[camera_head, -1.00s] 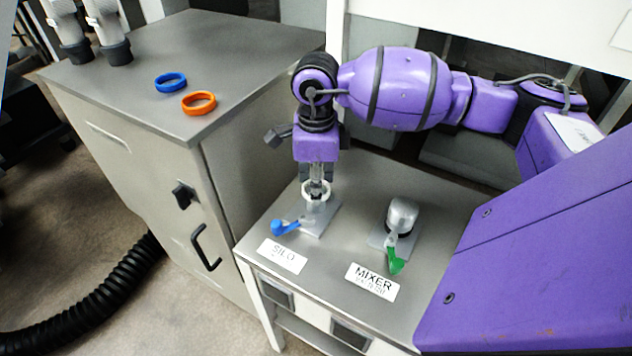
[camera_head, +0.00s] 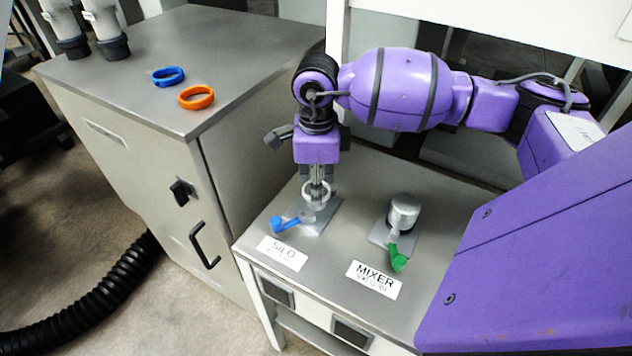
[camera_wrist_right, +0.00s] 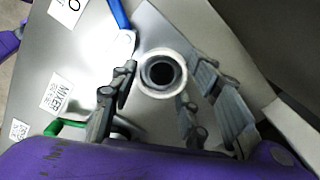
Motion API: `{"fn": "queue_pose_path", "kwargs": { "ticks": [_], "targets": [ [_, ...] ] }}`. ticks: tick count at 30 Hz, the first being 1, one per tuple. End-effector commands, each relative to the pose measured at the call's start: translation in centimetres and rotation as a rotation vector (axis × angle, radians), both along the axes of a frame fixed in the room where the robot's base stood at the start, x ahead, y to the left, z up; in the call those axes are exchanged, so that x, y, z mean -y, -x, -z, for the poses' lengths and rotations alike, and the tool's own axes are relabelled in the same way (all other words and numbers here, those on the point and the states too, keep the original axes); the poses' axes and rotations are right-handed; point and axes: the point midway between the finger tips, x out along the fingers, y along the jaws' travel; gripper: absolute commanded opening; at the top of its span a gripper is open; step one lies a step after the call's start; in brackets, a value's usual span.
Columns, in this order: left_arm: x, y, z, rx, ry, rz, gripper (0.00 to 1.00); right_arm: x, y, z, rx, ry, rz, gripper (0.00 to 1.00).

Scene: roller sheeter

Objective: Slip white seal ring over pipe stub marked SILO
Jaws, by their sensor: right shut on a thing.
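My right gripper (camera_head: 318,186) points down over the pipe stub (camera_head: 312,210) beside the SILO label (camera_head: 282,253) and is shut on the white seal ring (camera_head: 306,193). In the right wrist view, the white ring (camera_wrist_right: 142,75) sits between the fingers (camera_wrist_right: 162,75), and the dark open end of the stub (camera_wrist_right: 161,73) shows through it, roughly centred. The ring is at the stub's top; I cannot tell whether it is just above the rim or around it. The stub carries a blue lever (camera_head: 285,224). My left gripper is not in view.
The capped MIXER stub (camera_head: 404,212) with a green lever (camera_head: 398,258) stands to the right, by its MIXER label (camera_head: 374,280). A blue ring (camera_head: 168,76) and an orange ring (camera_head: 196,97) lie on the grey cabinet (camera_head: 235,50) at left.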

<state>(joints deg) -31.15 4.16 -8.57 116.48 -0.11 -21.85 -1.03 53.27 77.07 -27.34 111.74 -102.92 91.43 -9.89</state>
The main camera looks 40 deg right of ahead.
Motion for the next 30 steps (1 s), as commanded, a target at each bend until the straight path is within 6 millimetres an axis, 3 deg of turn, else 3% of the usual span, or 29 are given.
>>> {"fn": "queue_pose_path", "kwargs": {
  "ticks": [22,23,24,27,30],
  "targets": [
    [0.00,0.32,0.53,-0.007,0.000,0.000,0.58,0.01,0.00,0.44,0.001,0.001,0.000,0.25],
    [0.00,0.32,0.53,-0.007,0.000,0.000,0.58,0.01,0.00,0.44,0.001,0.001,0.000,0.46],
    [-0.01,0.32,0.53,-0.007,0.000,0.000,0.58,0.01,-0.01,0.44,0.001,0.001,0.000,0.51],
    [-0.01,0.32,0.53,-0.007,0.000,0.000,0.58,0.01,-0.01,0.44,0.001,0.001,0.000,0.64],
    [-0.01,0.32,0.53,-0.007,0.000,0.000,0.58,0.01,-0.01,0.44,0.001,0.001,0.000,0.65]
  ]
}}
